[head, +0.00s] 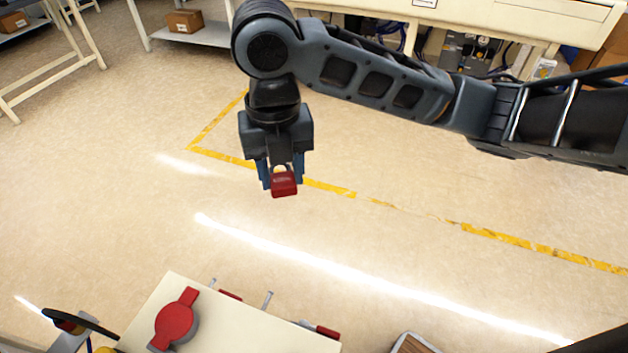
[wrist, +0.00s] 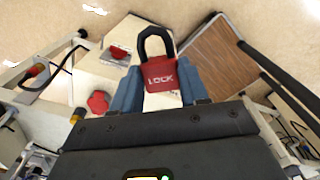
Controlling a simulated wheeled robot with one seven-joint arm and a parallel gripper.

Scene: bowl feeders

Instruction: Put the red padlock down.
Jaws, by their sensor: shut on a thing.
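The red padlock (head: 284,184) hangs in my gripper (head: 279,178) above open floor in the head view, held well clear of any surface. In the wrist view the padlock (wrist: 160,75) shows its red body with the word LOCK and a dark shackle pointing up in the picture. The two blue fingers of my gripper (wrist: 160,92) are shut on the sides of its body. Part of the padlock's lower end is hidden by the gripper.
A cream cabinet (head: 240,325) with a red rotary handle (head: 176,318) and small red items along its edge stands at the bottom. A brown-topped surface (wrist: 205,55) is beside it in the wrist view. Yellow tape (head: 500,237) marks the floor; a bench stands behind.

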